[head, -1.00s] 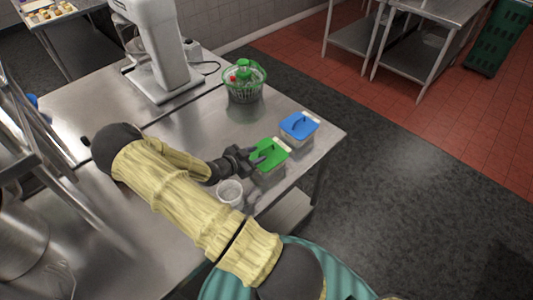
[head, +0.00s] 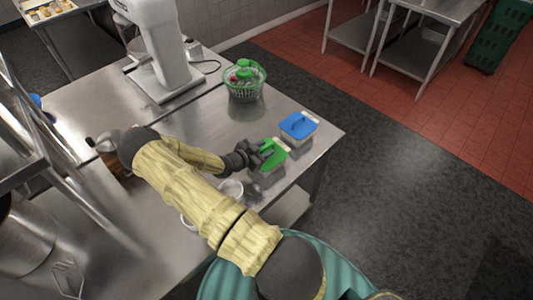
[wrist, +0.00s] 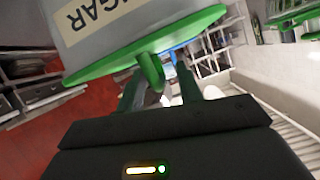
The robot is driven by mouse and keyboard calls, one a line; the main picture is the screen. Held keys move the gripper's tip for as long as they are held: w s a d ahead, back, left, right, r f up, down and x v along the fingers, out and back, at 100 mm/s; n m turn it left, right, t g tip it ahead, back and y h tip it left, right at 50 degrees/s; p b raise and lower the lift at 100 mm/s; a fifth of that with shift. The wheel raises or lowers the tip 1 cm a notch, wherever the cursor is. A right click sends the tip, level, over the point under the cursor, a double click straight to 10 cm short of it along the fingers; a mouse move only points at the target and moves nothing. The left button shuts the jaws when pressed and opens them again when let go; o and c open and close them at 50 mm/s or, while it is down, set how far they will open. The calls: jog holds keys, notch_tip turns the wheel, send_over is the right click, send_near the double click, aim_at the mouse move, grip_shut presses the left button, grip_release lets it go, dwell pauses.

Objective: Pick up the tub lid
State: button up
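A clear tub with a green lid (head: 276,158) stands near the table's front right corner in the head view. The lid's raised green handle (wrist: 151,69) shows in the wrist view, as does the tub's wall with a label (wrist: 88,14) ending in "GAR". A second tub with a blue lid (head: 298,124) stands just behind and to the right. My gripper (head: 265,152) is at the green lid and covers part of it. In the wrist view my gripper's fingers (wrist: 160,90) are apart, close to the handle; whether they touch it is unclear.
A green salad spinner (head: 244,82) stands behind the tubs, and a white mixer (head: 160,65) is farther back left. A small white cup (head: 231,190) is close below my arm. The steel table (head: 205,125) is bare between spinner and arm.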

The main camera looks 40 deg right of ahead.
grip_shut()
dwell(0.3)
jog(key=shift+r+b, duration=1.75)
jog(key=shift+r, duration=3.3)
